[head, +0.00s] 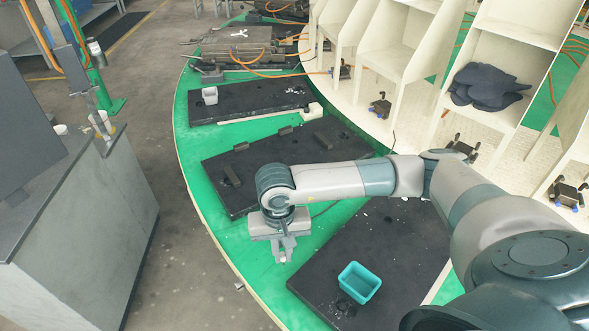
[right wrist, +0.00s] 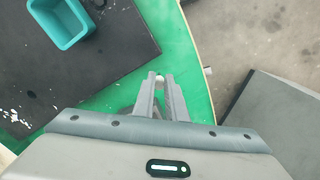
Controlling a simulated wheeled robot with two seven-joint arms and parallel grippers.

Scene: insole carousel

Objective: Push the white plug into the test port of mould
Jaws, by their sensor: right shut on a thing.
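My right gripper (head: 284,257) points down over the green carousel top, between two black slab-like moulds. It also shows in the right wrist view (right wrist: 159,82), with its fingers close together on a small white piece (right wrist: 159,79), which looks like the white plug. In the head view the plug is too small to make out. One black mould (head: 330,150) lies beyond the gripper, and another black mould (head: 400,238) lies nearer, to its right. I cannot make out a test port on either mould. My left gripper is not in view.
A teal bin (head: 359,282) stands on the nearer mould and also shows in the wrist view (right wrist: 62,22). A small grey piece (head: 239,286) sits at the carousel's edge. A grey cabinet (head: 85,220) stands at the left, across the floor. Cream stands (head: 400,40) line the carousel's inner side.

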